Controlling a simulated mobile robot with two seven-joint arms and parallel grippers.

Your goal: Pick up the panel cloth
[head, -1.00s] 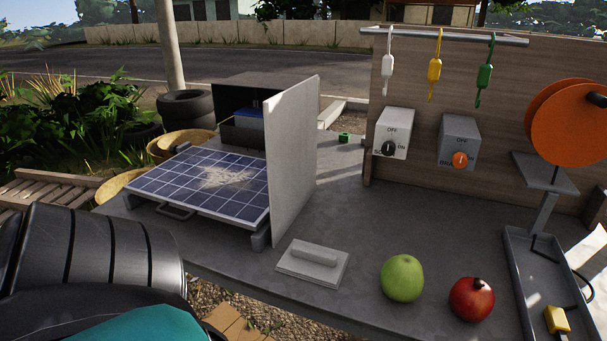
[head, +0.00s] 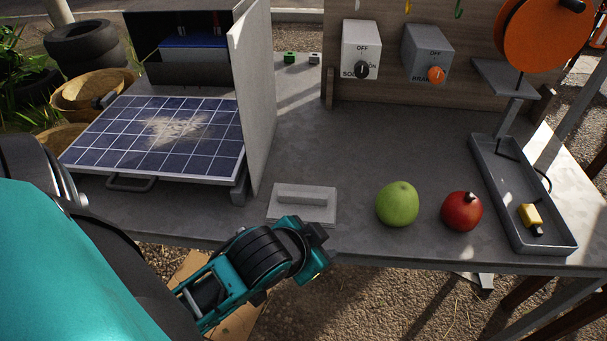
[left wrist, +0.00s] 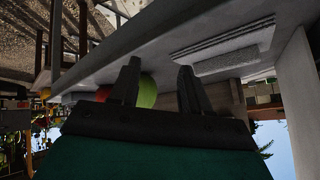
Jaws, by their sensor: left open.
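What I take to be the panel cloth is a light grey flat pad with a raised bar (head: 302,203), lying on the grey table near its front edge. It also shows in the left wrist view (left wrist: 222,50), beyond and to the right of the fingertips. My left gripper (head: 314,238) is at the table's front edge, just in front of the pad and apart from it. Its two fingers (left wrist: 159,68) are open and empty in the left wrist view. My right gripper is not in view.
A solar panel (head: 105,132) with a dusty patch lies left, beside an upright grey board (head: 252,110). A green apple (head: 397,204) and a red fruit (head: 462,211) sit right of the pad. A grey tray (head: 489,190) holds a yellow item (head: 530,215). The table middle is clear.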

